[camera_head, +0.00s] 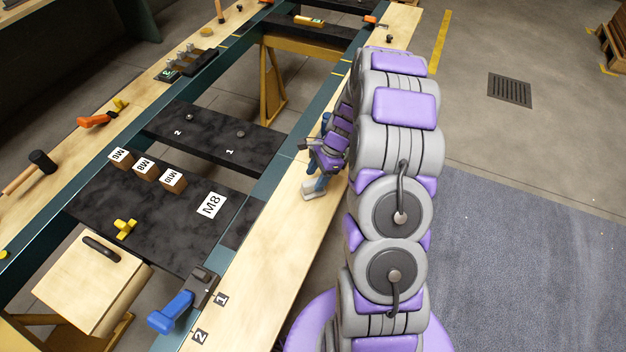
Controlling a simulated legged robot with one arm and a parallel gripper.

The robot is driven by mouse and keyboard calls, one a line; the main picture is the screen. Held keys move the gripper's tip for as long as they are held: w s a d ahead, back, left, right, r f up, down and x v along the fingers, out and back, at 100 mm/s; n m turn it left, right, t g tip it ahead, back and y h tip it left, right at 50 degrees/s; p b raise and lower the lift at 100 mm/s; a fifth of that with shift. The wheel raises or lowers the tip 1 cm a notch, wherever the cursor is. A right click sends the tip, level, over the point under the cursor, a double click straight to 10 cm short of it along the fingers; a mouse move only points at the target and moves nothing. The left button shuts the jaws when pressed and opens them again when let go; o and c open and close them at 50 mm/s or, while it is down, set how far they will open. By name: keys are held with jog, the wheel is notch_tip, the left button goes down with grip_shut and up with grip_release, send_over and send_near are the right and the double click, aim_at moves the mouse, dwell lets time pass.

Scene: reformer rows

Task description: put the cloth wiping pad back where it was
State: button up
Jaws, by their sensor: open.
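A small pale block with blue on top, which looks like the cloth wiping pad (309,191), rests on the light wooden strip along the right side of the frame. My gripper (318,172) is at the end of my bent arm, just above and beside this pad. The gripper is open. Its fingers are small and partly hidden by my arm, so I cannot tell whether they touch the pad.
Black boards (218,140) span the green frame. One carries wooden blocks (144,164) and a yellow knob (125,228). A blue-handled clamp (172,311) sits at the near rail by labels 1 and 2. The wooden strip (270,245) nearer me is clear.

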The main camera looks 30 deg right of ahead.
jog(key=a+p+v, duration=0.1)
jog(key=p+v, duration=0.1)
jog(key=v, duration=0.7)
jog(key=s+a+r+n+g+h, duration=0.1)
jog(key=s+a+r+n+g, duration=0.1)
jog(key=s+a+r+n, duration=0.8)
jog(key=s+a+r+n+h, duration=0.1)
jog(key=s+a+r+n, duration=0.1)
jog(key=s, duration=0.5)
jog(key=s+a+r+n+h, duration=0.1)
jog(key=s+a+r+n, duration=0.2)
jog(key=s, duration=0.4)
jog(key=s+a+r+n+h, duration=0.1)
jog(key=s+a+r+n, duration=0.2)
jog(key=s, duration=0.4)
jog(key=shift+s+n+h, duration=0.3)
jog(key=shift+s+n, duration=0.05)
jog(key=shift+n, duration=0.35)
jog(key=shift+c, duration=0.2)
